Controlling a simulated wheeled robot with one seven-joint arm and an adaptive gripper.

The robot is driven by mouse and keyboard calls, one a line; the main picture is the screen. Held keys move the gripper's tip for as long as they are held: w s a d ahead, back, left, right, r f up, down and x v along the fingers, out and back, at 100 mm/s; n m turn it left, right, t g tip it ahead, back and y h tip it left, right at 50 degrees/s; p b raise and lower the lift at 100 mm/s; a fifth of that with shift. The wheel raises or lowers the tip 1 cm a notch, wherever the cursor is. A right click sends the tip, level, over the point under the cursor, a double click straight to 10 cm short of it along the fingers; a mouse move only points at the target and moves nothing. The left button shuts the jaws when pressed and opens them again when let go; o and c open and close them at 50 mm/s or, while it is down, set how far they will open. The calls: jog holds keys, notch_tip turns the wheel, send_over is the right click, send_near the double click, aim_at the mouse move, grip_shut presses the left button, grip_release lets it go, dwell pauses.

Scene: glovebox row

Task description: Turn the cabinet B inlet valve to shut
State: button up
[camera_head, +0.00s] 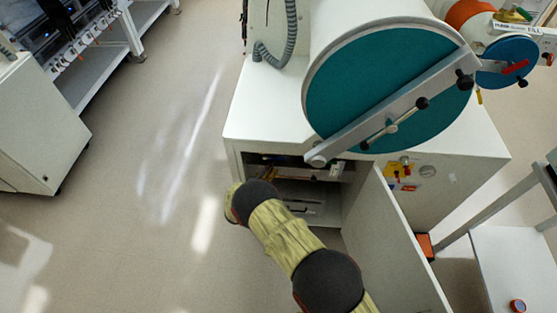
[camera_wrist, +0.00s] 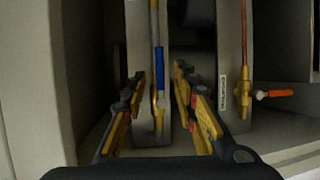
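In the wrist view my gripper (camera_wrist: 158,90) is open, its yellow and black fingers apart with nothing gripped. Beyond and between the fingers, a pale upright panel carries a thin pipe with a blue upright bar (camera_wrist: 161,62) and a brass-yellow fitting (camera_wrist: 158,100). The blue bar lies along the pipe. To the right, outside the fingers, a second brass valve (camera_wrist: 243,95) on a reddish pipe has an orange handle (camera_wrist: 275,94) pointing right, crosswise to the pipe. A small label (camera_wrist: 222,93) beside it is unreadable. I cannot tell which valve is the cabinet B inlet. In the head view my gripper is hidden.
The head view shows an open base cabinet (camera_head: 232,150) under a chamber with a teal round door (camera_head: 350,90). Its cabinet door (camera_head: 400,245) stands open at the right. A white cabinet (camera_head: 40,125) stands at left; floor between is clear.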

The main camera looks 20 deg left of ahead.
aim_at(279, 159)
jog(key=b+x, duration=0.1)
jog(key=x, duration=0.6)
jog(key=shift+d+b, duration=0.1)
jog(key=shift+b, duration=0.2)
jog(key=shift+c, duration=0.6)
grip_shut()
